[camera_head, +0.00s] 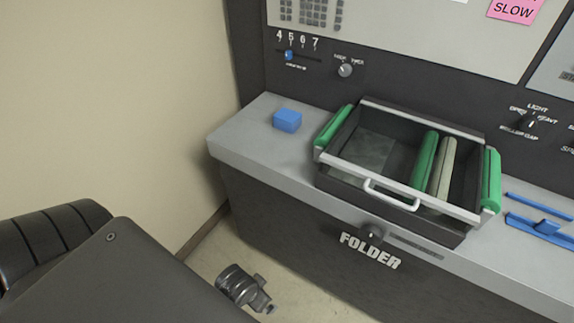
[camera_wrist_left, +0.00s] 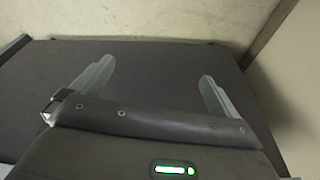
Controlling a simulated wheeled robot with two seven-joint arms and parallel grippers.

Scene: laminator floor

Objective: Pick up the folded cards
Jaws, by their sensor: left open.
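I cannot make out any folded cards for certain. In the head view, the open tray (camera_head: 384,187) of the machine marked FOLDER has a dark interior, with a flat grey-green patch (camera_head: 368,152) at its left that I cannot identify. A green roller (camera_head: 424,160) and a beige roller (camera_head: 445,166) lie side by side in its right half. My left gripper (camera_wrist_left: 155,88) shows in the left wrist view with its two pale fingers wide apart and nothing between them. A dark flat surface lies beyond the fingers. My right gripper is not in view.
A blue block (camera_head: 287,120) sits on the grey ledge (camera_head: 246,142) left of the tray. Green side pieces (camera_head: 491,180) flank the tray, and blue bars (camera_head: 540,226) lie to its right. The control panel (camera_head: 400,60) rises behind. Some floor (camera_head: 300,297) shows below.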

